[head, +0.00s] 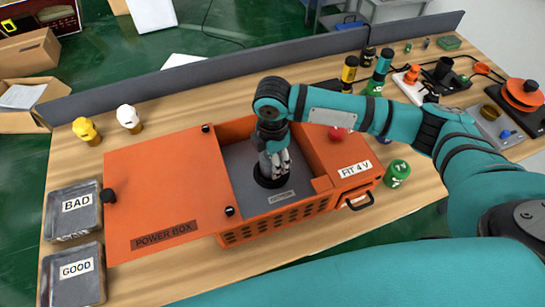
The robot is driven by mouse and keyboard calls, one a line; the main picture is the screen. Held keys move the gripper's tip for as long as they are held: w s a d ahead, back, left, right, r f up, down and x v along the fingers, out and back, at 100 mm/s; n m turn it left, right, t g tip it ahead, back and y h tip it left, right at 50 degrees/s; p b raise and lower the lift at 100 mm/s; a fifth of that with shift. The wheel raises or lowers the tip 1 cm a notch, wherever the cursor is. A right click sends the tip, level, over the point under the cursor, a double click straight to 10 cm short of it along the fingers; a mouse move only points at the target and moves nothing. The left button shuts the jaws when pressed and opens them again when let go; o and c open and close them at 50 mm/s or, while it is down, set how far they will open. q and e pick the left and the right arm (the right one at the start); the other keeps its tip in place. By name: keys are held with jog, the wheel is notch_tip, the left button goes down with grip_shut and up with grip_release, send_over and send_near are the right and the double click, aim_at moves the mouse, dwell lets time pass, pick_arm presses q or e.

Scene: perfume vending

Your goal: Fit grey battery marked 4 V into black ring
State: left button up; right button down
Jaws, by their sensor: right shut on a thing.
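The orange power box (150,195) stands on the wooden table with its lid open to the left and a "FIT 4 V" label (354,169) at its right. Inside, on a grey floor, is the black ring (262,181). My right gripper (275,172) points down into the box, right at the ring. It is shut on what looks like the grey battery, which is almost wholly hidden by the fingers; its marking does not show. I cannot tell how deep the battery sits in the ring. My left gripper is not in view.
A green battery (396,174) stands right of the box, and a red knob (338,133) is beside my arm. BAD (74,225) and GOOD (73,292) trays lie at left. Yellow (86,130) and white (128,118) capped items stand behind. Several batteries and devices crowd the back right.

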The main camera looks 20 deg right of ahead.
jog(key=shift+f, duration=0.45)
jog(key=c, duration=0.5)
grip_release()
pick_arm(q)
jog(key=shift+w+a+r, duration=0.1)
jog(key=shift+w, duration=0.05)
pick_arm(e)
jog(key=shift+r, duration=0.1)
notch_tip(320, 180, up, 12)
jog(key=shift+r+b, duration=0.25)
jog(key=shift+b, duration=1)
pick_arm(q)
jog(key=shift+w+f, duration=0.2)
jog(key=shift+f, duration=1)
